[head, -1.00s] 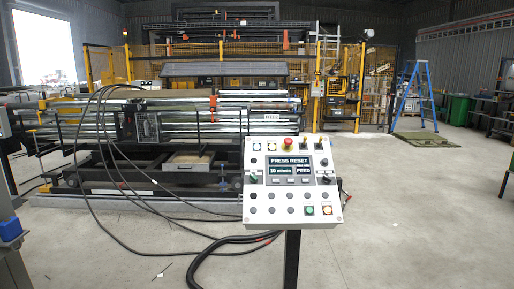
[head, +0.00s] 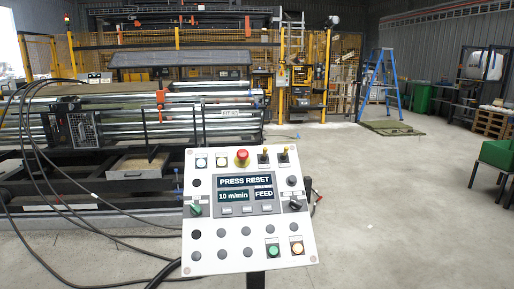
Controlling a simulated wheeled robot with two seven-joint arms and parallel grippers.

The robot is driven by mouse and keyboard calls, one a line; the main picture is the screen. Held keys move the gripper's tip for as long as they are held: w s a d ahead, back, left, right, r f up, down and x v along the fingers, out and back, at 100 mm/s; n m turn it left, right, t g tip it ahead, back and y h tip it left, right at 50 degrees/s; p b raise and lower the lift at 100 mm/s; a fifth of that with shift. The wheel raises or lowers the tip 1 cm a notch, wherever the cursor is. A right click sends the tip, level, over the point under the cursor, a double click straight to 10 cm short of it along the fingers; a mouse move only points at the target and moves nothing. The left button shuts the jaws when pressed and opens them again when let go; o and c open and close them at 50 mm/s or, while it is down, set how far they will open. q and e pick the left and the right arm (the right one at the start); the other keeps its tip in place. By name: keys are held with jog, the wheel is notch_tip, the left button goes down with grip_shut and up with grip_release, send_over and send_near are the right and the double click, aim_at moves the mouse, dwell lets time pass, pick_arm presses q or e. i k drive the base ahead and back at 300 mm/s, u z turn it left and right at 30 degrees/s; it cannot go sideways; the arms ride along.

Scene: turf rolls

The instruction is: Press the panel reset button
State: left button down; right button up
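The control panel (head: 212,235) is a light grey, slightly tilted plate on a dark post, close in front of me. Its screen (head: 244,181) reads "PRESS RESET", with "10 m/min" and "FEED" below. A red mushroom button (head: 242,157) sits at the top. A green button (head: 273,252) and a lit amber-white button (head: 297,248) sit at the lower right. Several dark round buttons fill the lower rows. Which one is reset cannot be read. Neither of my grippers is in view.
A roller machine (head: 130,115) with black cables (head: 45,160) stands behind the panel at left. Yellow fencing (head: 215,50) runs behind it. A blue ladder (head: 385,85) stands on a green mat (head: 390,128). Green bins stand at right. The concrete floor (head: 400,220) right of the panel is clear.

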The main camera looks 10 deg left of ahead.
aim_at(201, 162)
jog(key=u, duration=0.05)
jog(key=i, duration=0.85)
jog(key=u, duration=0.15)
